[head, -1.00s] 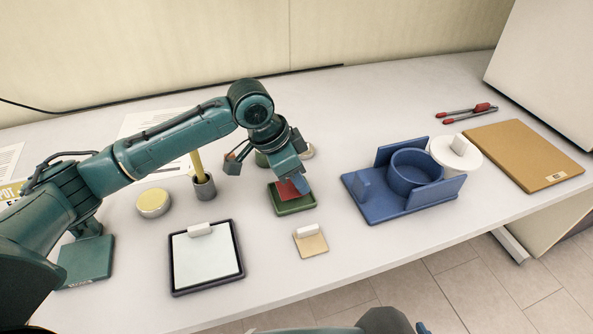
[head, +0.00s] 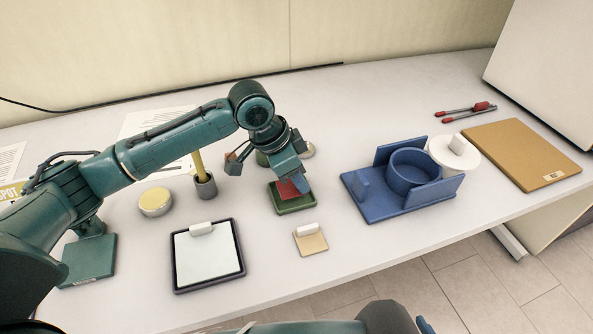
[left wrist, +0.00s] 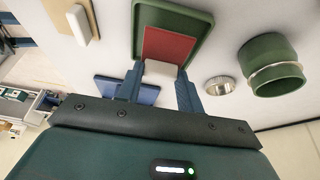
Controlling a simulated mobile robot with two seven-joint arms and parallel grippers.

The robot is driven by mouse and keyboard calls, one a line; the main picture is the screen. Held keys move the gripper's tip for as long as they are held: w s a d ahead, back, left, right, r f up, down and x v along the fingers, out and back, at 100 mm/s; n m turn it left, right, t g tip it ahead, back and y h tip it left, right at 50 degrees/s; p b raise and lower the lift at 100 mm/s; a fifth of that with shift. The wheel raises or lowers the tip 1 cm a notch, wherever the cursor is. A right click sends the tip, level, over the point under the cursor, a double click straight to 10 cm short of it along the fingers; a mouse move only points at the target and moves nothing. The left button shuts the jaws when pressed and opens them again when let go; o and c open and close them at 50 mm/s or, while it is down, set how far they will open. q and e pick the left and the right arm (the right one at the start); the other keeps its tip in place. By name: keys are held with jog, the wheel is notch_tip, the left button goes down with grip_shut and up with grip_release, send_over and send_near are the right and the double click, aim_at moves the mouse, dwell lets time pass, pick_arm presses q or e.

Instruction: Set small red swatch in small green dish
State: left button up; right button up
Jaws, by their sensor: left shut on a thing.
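The small green dish (head: 293,205) is a shallow rectangular tray near the middle of the table. The small red swatch (head: 288,188) is a flat square within the dish's outline. My left gripper (head: 302,181) is right over the dish, pointing down. In the left wrist view, its fingers (left wrist: 159,80) are shut on the white block-shaped grip (left wrist: 161,70) at the swatch's edge. There the red swatch (left wrist: 168,45) lies flat inside the rim of the green dish (left wrist: 202,30). Whether it touches the dish floor I cannot tell. My right gripper is not seen.
A tan swatch with a white grip (head: 311,241) lies in front of the dish. A dark-framed white pad (head: 208,262) is at front left. A blue fixture (head: 381,205) stands to the right. A green cylinder (left wrist: 270,62) and a small metal-rimmed round (left wrist: 220,86) are close to the gripper.

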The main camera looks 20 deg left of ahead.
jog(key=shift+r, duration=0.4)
pick_arm(q)
jog(key=shift+p, duration=0.4)
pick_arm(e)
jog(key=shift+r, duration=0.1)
pick_arm(q)
jog(key=shift+p, duration=0.5)
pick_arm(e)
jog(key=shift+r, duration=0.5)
pick_arm(q)
jog(key=shift+f, duration=1.05)
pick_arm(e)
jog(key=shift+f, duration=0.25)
pick_arm(q)
jog(key=o, duration=1)
jog(key=v, duration=1.3)
jog(key=shift+b, duration=0.35)
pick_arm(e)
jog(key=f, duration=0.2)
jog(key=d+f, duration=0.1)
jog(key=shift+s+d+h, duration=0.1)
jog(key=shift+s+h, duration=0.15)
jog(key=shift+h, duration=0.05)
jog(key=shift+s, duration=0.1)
